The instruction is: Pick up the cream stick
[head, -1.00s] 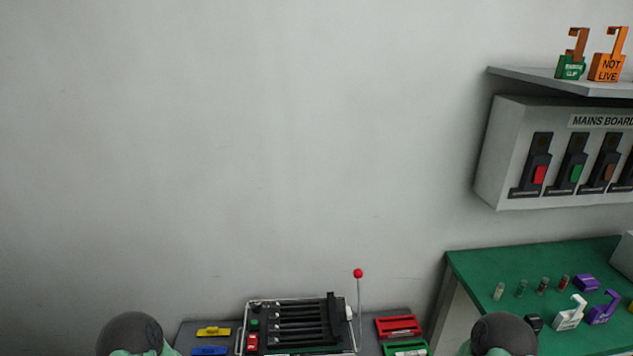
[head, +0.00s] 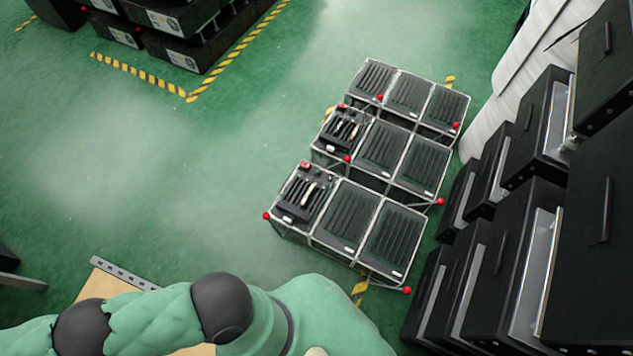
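A small pale, cream-looking bar (head: 308,193) shows on the black lever panel (head: 288,208) of the nearest-left caged unit. At this size I cannot tell whether it is a loose stick or a lever handle. A similar panel in the row behind also has pale bars (head: 347,130). Neither gripper shows in the head view.
Metal-framed black units with red ball knobs (head: 407,290) stand in rows on the green floor. Black cabinets (head: 540,130) crowd the right side. Black crates (head: 180,25) stand at the upper left behind yellow-black tape. The floor (head: 150,160) between is clear.

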